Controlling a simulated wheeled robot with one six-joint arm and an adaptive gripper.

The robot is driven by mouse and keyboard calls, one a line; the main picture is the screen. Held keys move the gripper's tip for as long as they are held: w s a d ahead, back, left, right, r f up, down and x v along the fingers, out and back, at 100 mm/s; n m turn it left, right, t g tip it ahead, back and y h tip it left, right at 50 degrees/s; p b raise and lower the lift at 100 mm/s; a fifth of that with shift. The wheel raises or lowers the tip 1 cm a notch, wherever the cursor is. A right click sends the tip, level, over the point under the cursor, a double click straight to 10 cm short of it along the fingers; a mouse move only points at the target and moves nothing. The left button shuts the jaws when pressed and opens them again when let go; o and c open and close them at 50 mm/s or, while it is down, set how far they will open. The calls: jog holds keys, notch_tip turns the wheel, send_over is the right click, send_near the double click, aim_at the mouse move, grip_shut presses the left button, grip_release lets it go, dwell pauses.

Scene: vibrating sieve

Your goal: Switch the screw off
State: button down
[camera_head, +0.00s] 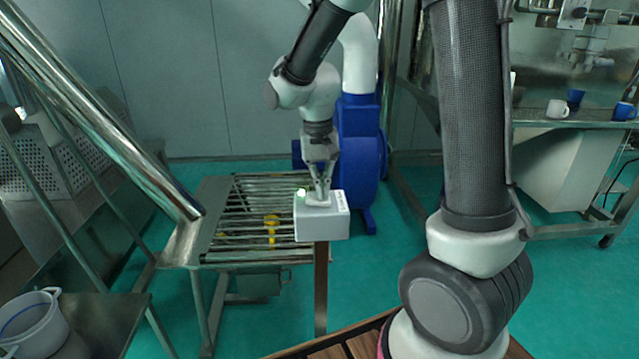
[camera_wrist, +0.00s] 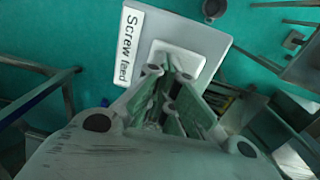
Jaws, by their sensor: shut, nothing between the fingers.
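The screw's control box (camera_head: 322,226) is a light grey box on a brown post in the head view, beside the slatted metal table. A small green-white light (camera_head: 301,192) shows at its top left. In the wrist view the box (camera_wrist: 212,45) carries a white label (camera_wrist: 127,44) reading "Screw feed" and a raised white switch plate (camera_wrist: 176,62). My gripper (camera_head: 321,196) is shut and empty, pointing down over the top of the box. In the wrist view its fingertips (camera_wrist: 170,72) overlap the switch plate and hide part of it. I cannot tell if they touch it.
The slatted metal table (camera_head: 225,255) with a yellow item (camera_head: 272,228) stands left of the box. A slanted steel tube (camera_head: 95,110) is at the left, above a white pot (camera_head: 32,322). A blue machine (camera_head: 362,150) stands behind my gripper. Cups (camera_head: 557,109) stand on the right bench.

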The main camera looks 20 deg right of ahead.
aim_at(332, 200)
jog(key=shift+s+d+f, duration=0.3)
jog(key=shift+f, duration=0.15)
jog(key=shift+a, duration=0.1)
jog(key=shift+w+a+r, duration=0.1)
jog(key=shift+w+a, duration=0.15)
jog(key=shift+a, duration=0.2)
jog(key=shift+r, duration=0.2)
notch_tip(332, 200, up, 14)
jog(key=d, duration=0.3)
jog(key=s+d+n+t, duration=0.1)
jog(key=s+d+t, duration=0.1)
jog(key=s, duration=0.8)
jog(key=s+d+n+t, duration=0.2)
jog(key=s+d, duration=0.3)
jog(key=s, duration=0.5)
jog(key=shift+s+n+t+y, duration=0.3)
jog(key=shift+y, duration=0.1)
